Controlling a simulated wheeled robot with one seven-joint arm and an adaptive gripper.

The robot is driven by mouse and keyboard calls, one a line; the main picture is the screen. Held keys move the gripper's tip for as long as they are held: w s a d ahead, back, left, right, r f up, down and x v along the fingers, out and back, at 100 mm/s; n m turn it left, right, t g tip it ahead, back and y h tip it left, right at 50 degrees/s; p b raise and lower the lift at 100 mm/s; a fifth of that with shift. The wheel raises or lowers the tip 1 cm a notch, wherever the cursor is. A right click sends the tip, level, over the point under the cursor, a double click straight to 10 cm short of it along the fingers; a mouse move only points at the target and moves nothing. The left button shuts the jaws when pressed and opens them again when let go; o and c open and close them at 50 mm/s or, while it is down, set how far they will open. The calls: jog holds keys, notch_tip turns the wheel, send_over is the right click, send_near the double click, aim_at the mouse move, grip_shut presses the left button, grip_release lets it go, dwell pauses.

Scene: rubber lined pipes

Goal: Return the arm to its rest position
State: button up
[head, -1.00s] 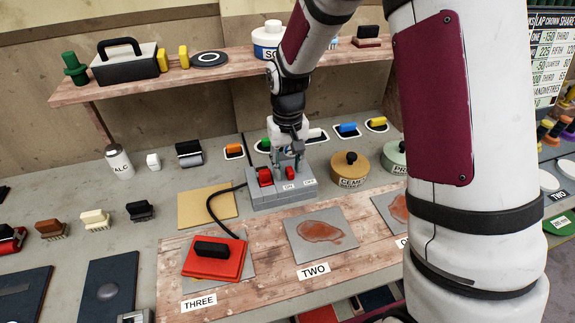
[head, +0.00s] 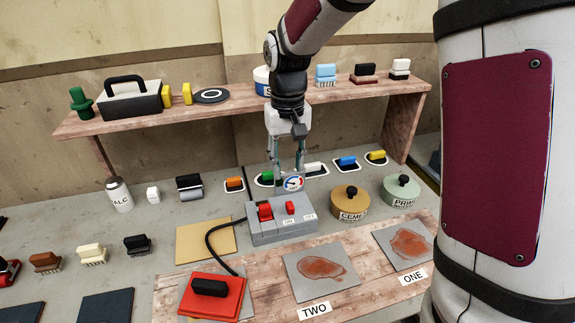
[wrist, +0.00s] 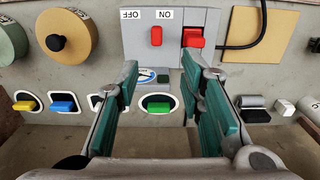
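My gripper (head: 287,170) hangs above the back edge of the grey switch box (head: 283,231), pointing down, with nothing held. In the wrist view my gripper (wrist: 166,105) shows two teal finger pads set wide apart. The switch box shows there too (wrist: 140,50), beyond the fingertips, with a large red switch (wrist: 193,37) and a small red button (wrist: 156,36) by the ON and OFF labels. A round gauge (head: 293,183) sits at the back of the box, partly behind the fingers. My arm rises from the gripper in front of the shelf.
A wooden shelf (head: 230,110) with a toolbox (head: 126,97) and brushes stands behind the arm. Cement (head: 350,203) and primer (head: 402,191) pots stand right of the box. A red pad (head: 212,297) lies in front, joined by a black cable. Several coloured blocks line the back.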

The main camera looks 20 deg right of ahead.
jog(key=s+d+r+t, duration=0.2)
jog(key=s+r, duration=0.8)
jog(key=s, duration=0.2)
jog(key=s+d+t, duration=0.1)
jog(key=s+t, duration=0.1)
jog(key=s, duration=1.2)
jog(key=shift+d+t, duration=0.3)
jog(key=shift+d, duration=0.05)
jog(key=shift+w+r, duration=0.1)
jog(key=shift+r, duration=0.05)
